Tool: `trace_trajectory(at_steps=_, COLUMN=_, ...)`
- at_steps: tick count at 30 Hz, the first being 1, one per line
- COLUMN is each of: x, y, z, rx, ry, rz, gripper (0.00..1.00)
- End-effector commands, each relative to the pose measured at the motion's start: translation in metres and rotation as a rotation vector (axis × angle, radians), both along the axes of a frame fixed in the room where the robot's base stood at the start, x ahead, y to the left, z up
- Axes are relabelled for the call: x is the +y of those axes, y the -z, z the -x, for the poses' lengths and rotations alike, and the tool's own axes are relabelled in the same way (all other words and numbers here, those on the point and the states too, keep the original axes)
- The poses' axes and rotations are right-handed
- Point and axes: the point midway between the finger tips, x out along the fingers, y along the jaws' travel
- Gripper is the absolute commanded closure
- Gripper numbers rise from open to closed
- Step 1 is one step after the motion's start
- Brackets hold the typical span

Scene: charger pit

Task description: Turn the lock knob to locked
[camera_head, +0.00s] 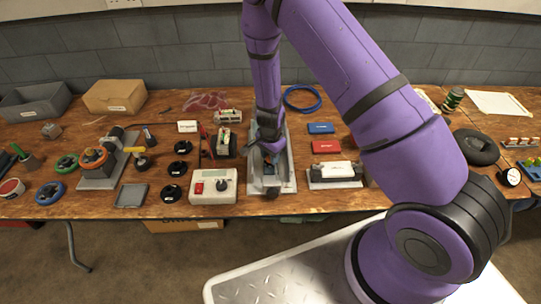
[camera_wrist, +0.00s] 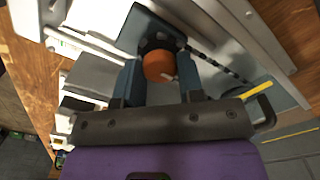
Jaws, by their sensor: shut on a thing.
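In the wrist view, an orange round knob (camera_wrist: 158,67) with a small pale mark on its face sits in a dark collar on a grey-blue block. My gripper (camera_wrist: 161,75) has one finger on each side of the knob and is shut on it. I take this to be the lock knob; no label on it is readable. In the head view, my gripper (camera_head: 269,166) is down at a grey fixture (camera_head: 287,187) near the middle of the bench. The arm hides the knob there.
Red (camera_head: 326,147) and blue (camera_head: 320,128) boxes lie behind that. The wooden bench is crowded with other parts.

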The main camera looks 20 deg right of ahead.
Motion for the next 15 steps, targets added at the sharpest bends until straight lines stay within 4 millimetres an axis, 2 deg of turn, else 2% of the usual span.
trace_trajectory(at_steps=1, x=0.0003, y=-0.0004, z=-0.0005, rx=-0.001, ry=0.001, rz=0.000, gripper=0.58)
trace_trajectory(at_steps=3, x=0.0002, y=-0.0003, z=-0.0004, rx=-0.001, ry=0.000, rz=0.000, gripper=0.42)
trace_trajectory(at_steps=4, x=0.0002, y=-0.0003, z=-0.0004, rx=-0.001, ry=0.000, rz=0.000, gripper=0.39)
trace_trajectory(at_steps=15, x=0.0002, y=-0.0060, z=-0.0006, rx=-0.001, ry=-0.002, rz=0.000, gripper=0.39)
